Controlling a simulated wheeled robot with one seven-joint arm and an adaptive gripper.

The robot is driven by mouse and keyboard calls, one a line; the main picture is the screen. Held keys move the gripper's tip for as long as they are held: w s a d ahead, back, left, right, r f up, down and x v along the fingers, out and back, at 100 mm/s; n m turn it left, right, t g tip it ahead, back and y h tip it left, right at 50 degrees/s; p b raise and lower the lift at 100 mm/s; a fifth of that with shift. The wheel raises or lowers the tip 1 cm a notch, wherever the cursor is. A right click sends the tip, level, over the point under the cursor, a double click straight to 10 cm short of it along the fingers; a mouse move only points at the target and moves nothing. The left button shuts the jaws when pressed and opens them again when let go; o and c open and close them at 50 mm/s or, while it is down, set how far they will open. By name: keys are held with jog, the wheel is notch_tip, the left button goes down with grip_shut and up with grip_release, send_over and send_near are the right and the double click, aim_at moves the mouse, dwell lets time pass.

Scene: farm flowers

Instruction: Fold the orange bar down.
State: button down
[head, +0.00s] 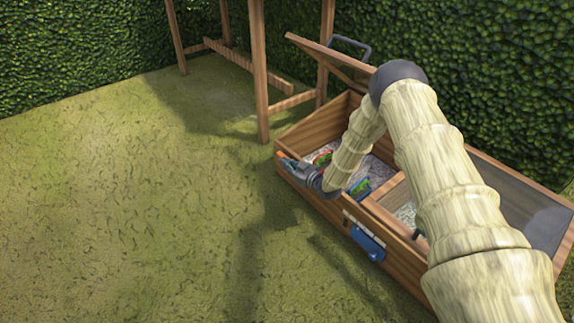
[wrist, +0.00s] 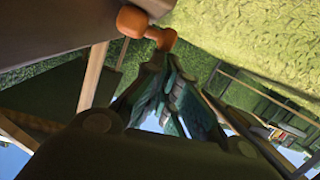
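The orange bar (wrist: 147,26) shows in the wrist view as a short bar with rounded ends, against a brown wooden surface. In the head view a small orange part (head: 282,155) shows at the near left corner of the wooden box. My gripper (wrist: 164,62) has its dark green fingers drawn together at the tips, with nothing seen between them. The tips are right by the bar's lower right end; I cannot tell whether they touch it. In the head view my gripper (head: 286,163) is at the box's left corner, partly hidden by my wrist.
The wooden box (head: 317,202) has a raised left lid (head: 330,58) with a dark handle and a dark right cover (head: 520,203). A blue latch (head: 368,243) is on its front. A wooden frame (head: 260,75) stands behind. Hedges line the back; the grass at left is clear.

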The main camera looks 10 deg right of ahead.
jog(key=shift+s+d+f, duration=0.2)
jog(key=shift+s+f, duration=0.2)
jog(key=shift+f, duration=0.15)
jog(key=r+v, duration=0.1)
jog(key=v, duration=0.6)
jog(key=shift+w, duration=0.2)
